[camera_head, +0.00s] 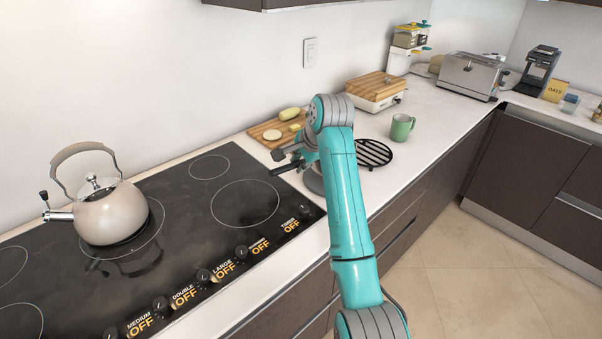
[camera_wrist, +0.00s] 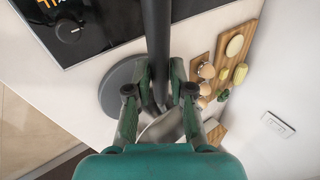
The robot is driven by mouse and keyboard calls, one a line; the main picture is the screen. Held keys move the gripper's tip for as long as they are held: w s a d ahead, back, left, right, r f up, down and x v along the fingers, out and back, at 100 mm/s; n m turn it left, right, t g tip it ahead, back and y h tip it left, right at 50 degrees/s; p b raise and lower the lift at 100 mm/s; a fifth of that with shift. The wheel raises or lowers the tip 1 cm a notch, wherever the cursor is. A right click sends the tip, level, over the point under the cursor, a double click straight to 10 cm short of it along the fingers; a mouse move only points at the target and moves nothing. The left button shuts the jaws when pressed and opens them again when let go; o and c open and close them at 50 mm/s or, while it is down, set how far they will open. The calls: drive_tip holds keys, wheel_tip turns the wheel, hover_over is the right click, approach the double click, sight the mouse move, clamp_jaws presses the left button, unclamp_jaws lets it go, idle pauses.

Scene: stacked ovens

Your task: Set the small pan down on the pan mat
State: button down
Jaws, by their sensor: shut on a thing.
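My gripper (camera_wrist: 160,88) is shut on a long dark handle, which I take as the small pan's (camera_wrist: 157,35). In the head view my gripper (camera_head: 287,161) is over the counter between the hob and the cutting board, and the handle points toward the hob. A grey round shape shows beside the fingers in the wrist view and partly behind my arm in the head view; its join to the handle is hidden. The pan mat (camera_head: 373,153), a black round slatted rack, lies on the counter right of my arm. It looks bare and apart from my gripper.
A cutting board (camera_head: 268,137) with cut vegetables lies behind my gripper. A green mug (camera_head: 401,128) stands right of the mat, and a white appliance with a wooden top (camera_head: 376,92) behind it. A kettle (camera_head: 110,212) sits on the hob (camera_head: 185,245) at left.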

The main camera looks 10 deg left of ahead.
drive_tip(key=shift+d+f, duration=0.1)
drive_tip(key=shift+f, duration=1.7)
drive_tip(key=c, duration=1)
unclamp_jaws()
drive_tip(key=shift+f, duration=0.15)
drive_tip(key=v, duration=1.2)
